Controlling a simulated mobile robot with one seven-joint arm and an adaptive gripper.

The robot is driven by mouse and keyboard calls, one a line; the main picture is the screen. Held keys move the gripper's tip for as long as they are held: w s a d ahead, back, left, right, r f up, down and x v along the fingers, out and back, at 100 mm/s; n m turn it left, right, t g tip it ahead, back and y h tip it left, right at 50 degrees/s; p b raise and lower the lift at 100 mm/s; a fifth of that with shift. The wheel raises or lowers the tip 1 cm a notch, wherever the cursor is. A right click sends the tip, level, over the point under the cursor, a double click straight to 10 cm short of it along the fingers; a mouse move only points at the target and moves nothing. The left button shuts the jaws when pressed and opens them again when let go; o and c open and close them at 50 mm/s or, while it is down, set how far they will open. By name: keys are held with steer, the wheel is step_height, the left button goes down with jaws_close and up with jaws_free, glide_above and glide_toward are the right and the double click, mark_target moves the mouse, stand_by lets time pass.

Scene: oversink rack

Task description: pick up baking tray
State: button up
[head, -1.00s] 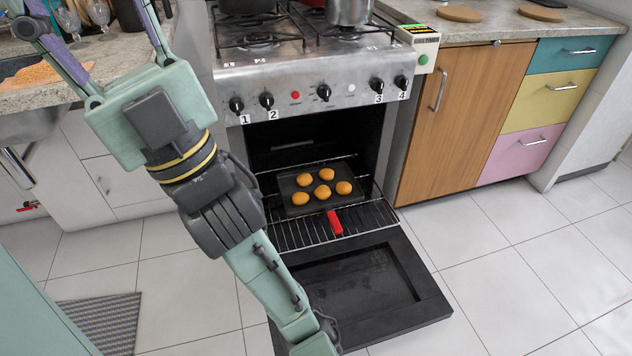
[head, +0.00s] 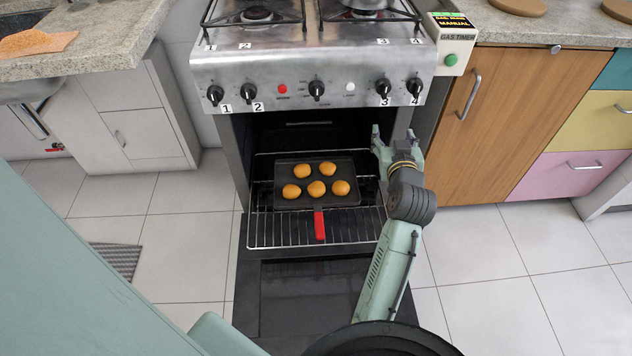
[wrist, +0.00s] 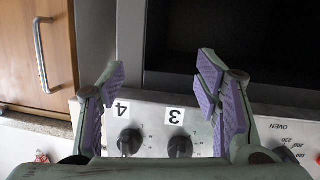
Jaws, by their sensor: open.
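The dark baking tray (head: 340,198) lies on a wire rack in the open oven. It carries several round golden buns (head: 316,188), and its red handle (head: 320,225) points out toward the front. My gripper (head: 383,138) is at the oven's right side, to the right of the tray and apart from it. In the wrist view my gripper (wrist: 160,78) is open and empty, with its purple-padded fingers spread. The tray does not show in that view; the numbered knobs (wrist: 180,146) appear upside down between and below the fingers.
The wire rack (head: 285,231) sticks out over the lowered black oven door (head: 290,300). The knob panel (head: 350,70) overhangs the opening. A wooden cabinet (head: 510,110) stands close to the right of my arm.

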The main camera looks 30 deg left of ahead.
mark_target(342, 186)
steer(key=s+a+f+n+g, duration=0.1)
steer(key=s+f, duration=0.2)
steer(key=f, duration=0.3)
steer(key=s+a+f+n+g+y, duration=0.1)
steer(key=s+f+g, duration=0.1)
steer(key=f, duration=0.4)
steer(key=s+a+f+g, duration=0.1)
steer(key=s+f+g, duration=0.1)
steer(key=s+f, duration=0.2)
steer(key=shift+s+a+f+n+y, duration=0.15)
steer(key=shift+f+n, duration=0.05)
steer(key=shift+f, duration=0.45)
steer(key=shift+s+a+f+n+y, duration=0.1)
steer(key=shift+s+f+n+y, duration=0.1)
steer(key=shift+f, duration=0.4)
steer(key=x, duration=0.5)
steer(key=shift+p, duration=0.3)
steer(key=shift+p+x, duration=0.45)
steer(key=shift+x, duration=2.3)
steer(key=shift+w+r, duration=0.1)
steer(key=shift+d, duration=0.1)
jaws_close()
steer(key=shift+r, duration=0.1)
